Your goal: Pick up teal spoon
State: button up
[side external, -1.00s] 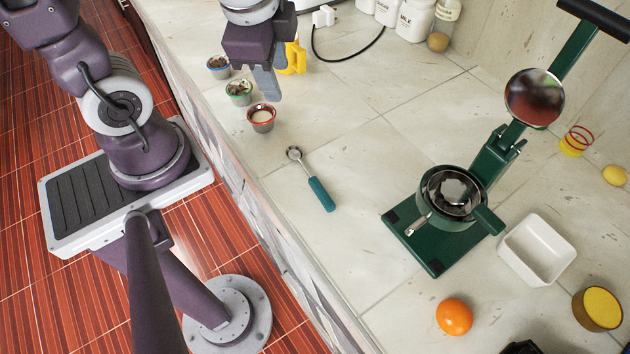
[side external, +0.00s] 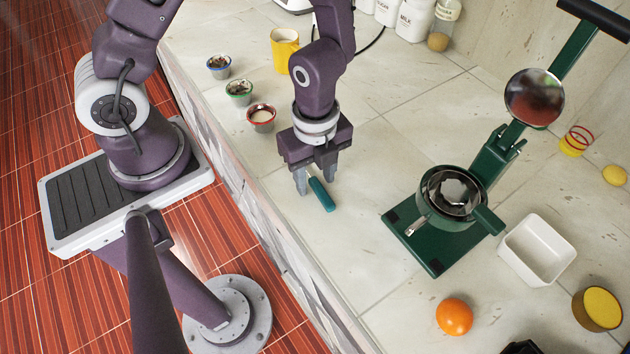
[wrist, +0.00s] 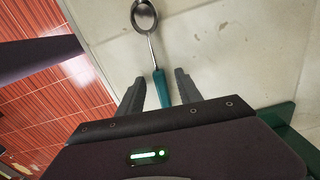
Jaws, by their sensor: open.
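The teal spoon (side external: 322,194) lies on the stone counter; in the side view its teal handle shows below my gripper and its metal bowl is hidden behind the gripper. In the wrist view the teal spoon (wrist: 160,85) shows its handle between my two fingers, with the metal shaft and bowl reaching toward the top. My gripper (side external: 316,188) is open and points down over the handle. In the wrist view my gripper (wrist: 158,85) has one finger on each side of the handle, apart from it. I cannot tell its exact height above the counter.
Several small cups, one red-rimmed (side external: 261,122), and a yellow mug (side external: 283,45) stand behind. The counter's front edge (side external: 265,215) is close on the left.

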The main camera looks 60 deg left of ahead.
grip_shut()
jog(key=shift+r, duration=0.1)
